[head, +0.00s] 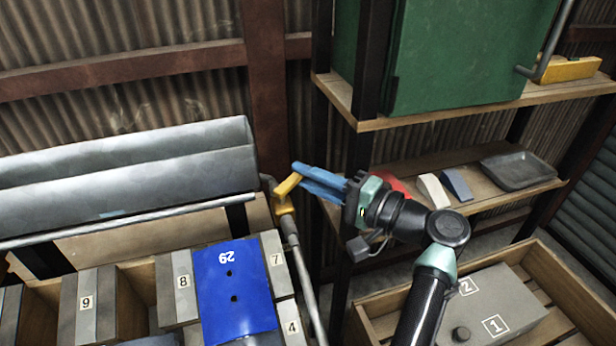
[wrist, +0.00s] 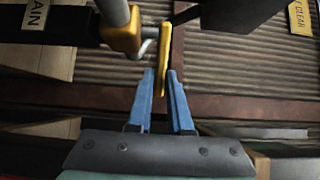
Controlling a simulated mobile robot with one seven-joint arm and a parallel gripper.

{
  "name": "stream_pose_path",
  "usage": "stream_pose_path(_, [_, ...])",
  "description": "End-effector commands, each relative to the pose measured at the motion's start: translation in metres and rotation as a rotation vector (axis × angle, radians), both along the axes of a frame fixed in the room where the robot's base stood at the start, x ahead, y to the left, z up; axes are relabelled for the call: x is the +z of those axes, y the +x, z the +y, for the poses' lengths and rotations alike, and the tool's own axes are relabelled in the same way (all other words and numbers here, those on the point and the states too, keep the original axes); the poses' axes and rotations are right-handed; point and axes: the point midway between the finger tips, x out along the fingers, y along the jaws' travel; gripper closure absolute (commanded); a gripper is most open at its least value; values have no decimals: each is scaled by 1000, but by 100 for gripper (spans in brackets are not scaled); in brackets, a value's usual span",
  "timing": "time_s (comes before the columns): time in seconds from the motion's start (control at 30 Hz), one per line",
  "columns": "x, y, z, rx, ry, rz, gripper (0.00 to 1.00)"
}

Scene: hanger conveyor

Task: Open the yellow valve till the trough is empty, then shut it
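The yellow valve (head: 284,203) sits at the right end of the long grey metal trough (head: 130,172), above a grey pipe. Its yellow lever (head: 288,184) points up and right in the head view. The wrist view shows the valve body (wrist: 121,33) and the lever (wrist: 164,55) edge-on. My gripper (head: 298,172) has its two blue fingers around the lever's end. In the wrist view the fingers (wrist: 161,74) stand apart on either side of it, with a gap visible on the right. Whether liquid is in the trough cannot be seen.
A blue block marked 29 (head: 233,290) and several numbered grey blocks stand below the trough. A wooden shelf (head: 470,195) with a dark tray (head: 518,170) is at right, near my arm. A partly cut-off label reading "AIN" (wrist: 36,14) shows in the wrist view.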

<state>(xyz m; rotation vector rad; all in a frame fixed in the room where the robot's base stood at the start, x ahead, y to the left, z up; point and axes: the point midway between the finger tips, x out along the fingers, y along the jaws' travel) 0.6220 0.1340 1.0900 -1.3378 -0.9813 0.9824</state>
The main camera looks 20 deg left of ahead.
Motion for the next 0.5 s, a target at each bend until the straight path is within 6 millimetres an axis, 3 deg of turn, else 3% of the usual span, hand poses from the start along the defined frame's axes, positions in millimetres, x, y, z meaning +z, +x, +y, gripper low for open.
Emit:
stream_pose_path(0.03, [0,0,0,-1,0,0,71])
stream_pose_path(0.13, [0,0,0,-1,0,0,55])
stream_pose_path(0.5, [0,-1,-5,-2,1,-1,55])
